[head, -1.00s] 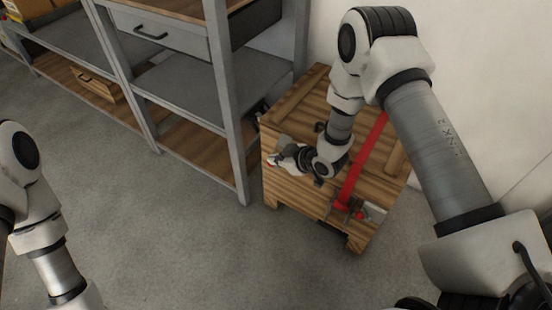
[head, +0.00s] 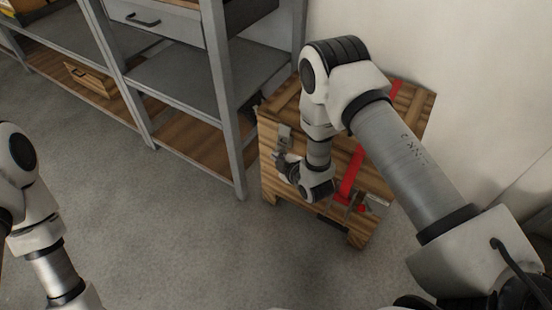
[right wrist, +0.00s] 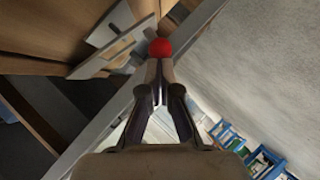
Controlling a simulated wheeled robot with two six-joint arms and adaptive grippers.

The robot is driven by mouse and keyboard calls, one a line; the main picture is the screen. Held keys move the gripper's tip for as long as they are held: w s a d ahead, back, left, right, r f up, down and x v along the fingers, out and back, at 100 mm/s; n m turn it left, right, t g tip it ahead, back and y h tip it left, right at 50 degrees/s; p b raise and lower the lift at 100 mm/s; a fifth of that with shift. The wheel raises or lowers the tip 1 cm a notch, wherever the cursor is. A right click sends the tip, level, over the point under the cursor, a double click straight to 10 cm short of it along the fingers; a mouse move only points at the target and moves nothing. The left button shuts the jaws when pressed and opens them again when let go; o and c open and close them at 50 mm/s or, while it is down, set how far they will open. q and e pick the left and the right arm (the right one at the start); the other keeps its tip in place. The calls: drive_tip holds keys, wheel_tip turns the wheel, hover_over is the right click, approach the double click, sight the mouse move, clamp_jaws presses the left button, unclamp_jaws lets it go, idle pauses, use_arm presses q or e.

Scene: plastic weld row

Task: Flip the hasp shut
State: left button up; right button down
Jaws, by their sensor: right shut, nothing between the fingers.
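The wooden crate (head: 268,165) stands against the wall, with a grey metal hasp plate (head: 285,132) on its front near the top edge. In the right wrist view the grey slotted metal of the hasp (right wrist: 105,38) lies along the wood at upper left. A red ball (right wrist: 160,48) shows just beyond my fingertips; I cannot tell whether they touch it. My right gripper (head: 278,160) is at the crate front, just below the plate. It is shut and empty in the right wrist view (right wrist: 158,88). My left gripper is out of frame.
A red strap (head: 352,172) runs down the crate, with metal fittings (head: 360,201) lower right. A grey metal shelf rack (head: 217,90) stands close to the crate's left. Open concrete floor (head: 165,235) lies in front. Blue objects (right wrist: 228,135) show at lower right in the wrist view.

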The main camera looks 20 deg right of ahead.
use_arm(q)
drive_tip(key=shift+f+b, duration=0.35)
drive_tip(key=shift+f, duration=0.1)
use_arm(e)
drive_tip(key=shift+w+d+f+n+t, duration=0.3)
drive_tip(key=shift+w+d+f+t, duration=0.15)
drive_tip(key=shift+d+f, duration=0.25)
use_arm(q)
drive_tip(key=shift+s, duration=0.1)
